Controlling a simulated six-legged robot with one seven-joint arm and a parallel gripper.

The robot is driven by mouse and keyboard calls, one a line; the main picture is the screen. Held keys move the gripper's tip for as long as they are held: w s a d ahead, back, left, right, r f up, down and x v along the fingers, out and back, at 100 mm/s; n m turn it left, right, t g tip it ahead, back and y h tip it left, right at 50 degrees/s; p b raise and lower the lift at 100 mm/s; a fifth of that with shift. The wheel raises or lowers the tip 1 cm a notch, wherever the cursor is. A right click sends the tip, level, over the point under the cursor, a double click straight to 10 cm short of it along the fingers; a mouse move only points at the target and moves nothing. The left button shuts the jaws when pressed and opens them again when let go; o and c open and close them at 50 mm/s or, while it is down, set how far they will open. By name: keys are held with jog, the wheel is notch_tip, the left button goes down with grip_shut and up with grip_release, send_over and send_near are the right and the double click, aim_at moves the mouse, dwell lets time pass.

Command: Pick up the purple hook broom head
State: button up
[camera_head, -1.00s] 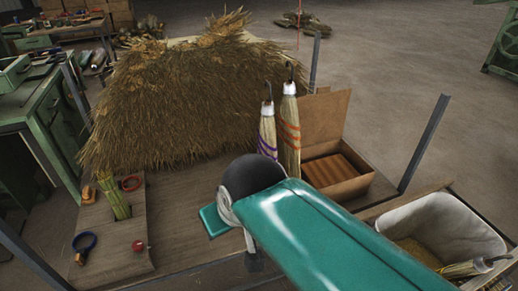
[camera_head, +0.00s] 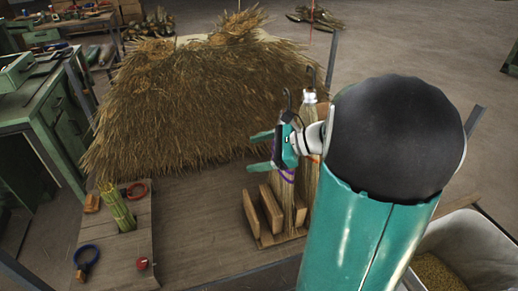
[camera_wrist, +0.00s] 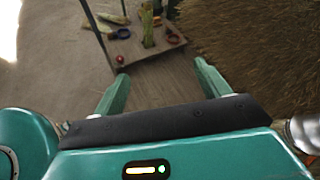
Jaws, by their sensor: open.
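The purple hook broom head (camera_head: 288,196), pale straw with purple binding and a dark hook on top, stands upright in a wooden slotted rack (camera_head: 262,238). My gripper (camera_head: 260,150) is in front of its upper part in the head view and hides much of it; I cannot tell if they touch. My gripper (camera_wrist: 162,88) is open, its fingers pointing left in the head view, with nothing held between them. The wrist view shows no broom between the fingers. A similar broom head (camera_head: 309,190) with orange binding and a dark hook stands just right of it.
A large straw heap (camera_head: 190,100) lies behind on the table. A board (camera_head: 115,255) at left holds a straw bundle (camera_head: 117,206), a blue ring tool (camera_head: 86,258) and a red item (camera_head: 142,263). A white-lined bin (camera_head: 465,240) stands at right. Bare tabletop lies front centre.

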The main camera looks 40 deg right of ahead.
jog(key=s+d+f+m+t+h, duration=0.15)
jog(key=d+m+t, duration=0.35)
jog(key=d, duration=0.5)
jog(key=s+d+f+m+t+h, duration=0.1)
jog(key=d+m+t+h, duration=0.2)
jog(key=d+m, duration=0.55)
jog(key=w, duration=0.4)
jog(key=w+n, duration=0.1)
jog(key=w, duration=0.3)
jog(key=w+n, duration=0.1)
jog(key=w, duration=0.4)
jog(key=shift+a+f, duration=0.35)
grip_shut()
